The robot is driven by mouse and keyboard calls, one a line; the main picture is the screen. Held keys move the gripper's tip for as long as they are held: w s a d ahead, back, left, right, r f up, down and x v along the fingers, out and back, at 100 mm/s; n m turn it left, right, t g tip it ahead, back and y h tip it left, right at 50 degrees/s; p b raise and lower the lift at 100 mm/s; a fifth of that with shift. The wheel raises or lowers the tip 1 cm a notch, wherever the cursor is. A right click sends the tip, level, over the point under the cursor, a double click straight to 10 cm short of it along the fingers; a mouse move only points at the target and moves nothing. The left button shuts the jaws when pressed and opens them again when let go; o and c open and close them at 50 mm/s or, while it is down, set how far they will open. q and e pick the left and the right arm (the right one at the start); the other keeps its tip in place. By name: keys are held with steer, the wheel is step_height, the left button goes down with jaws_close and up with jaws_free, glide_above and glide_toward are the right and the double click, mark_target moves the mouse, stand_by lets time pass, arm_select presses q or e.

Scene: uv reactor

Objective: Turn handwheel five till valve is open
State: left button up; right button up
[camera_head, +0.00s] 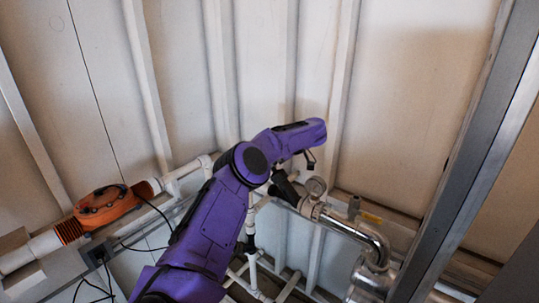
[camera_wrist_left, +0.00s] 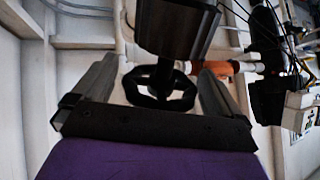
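A black handwheel (camera_wrist_left: 160,88) with a round rim shows in the left wrist view, in the middle of the picture. No number can be read on it. My left gripper (camera_wrist_left: 158,70) is open, one finger on each side of the wheel. I see no clear contact between fingers and rim. In the head view my purple left arm reaches up from the bottom, and its gripper (camera_head: 308,160) is small and partly hidden at the arm's end. A dark part (camera_head: 285,188) lies just below it, beside the steel pipe; I cannot tell whether it is the handwheel. My right gripper is out of view.
An orange fitting (camera_head: 105,206) sits on white pipe at the left, with loose black cables below. A metal post (camera_head: 470,150) stands at the right. A dark block (camera_wrist_left: 177,27) is close above the wheel.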

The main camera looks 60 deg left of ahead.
arm_select(q)
steer(key=shift+w+d+r, duration=0.15)
steer(key=shift+w+r, duration=0.05)
steer(key=v, duration=0.5)
steer(key=shift+w+d+r, duration=0.15)
steer(key=shift+d+r, duration=0.05)
steer(key=shift+r, duration=0.05)
steer(key=shift+w+d+r, duration=0.25)
steer(key=shift+d+r, duration=0.1)
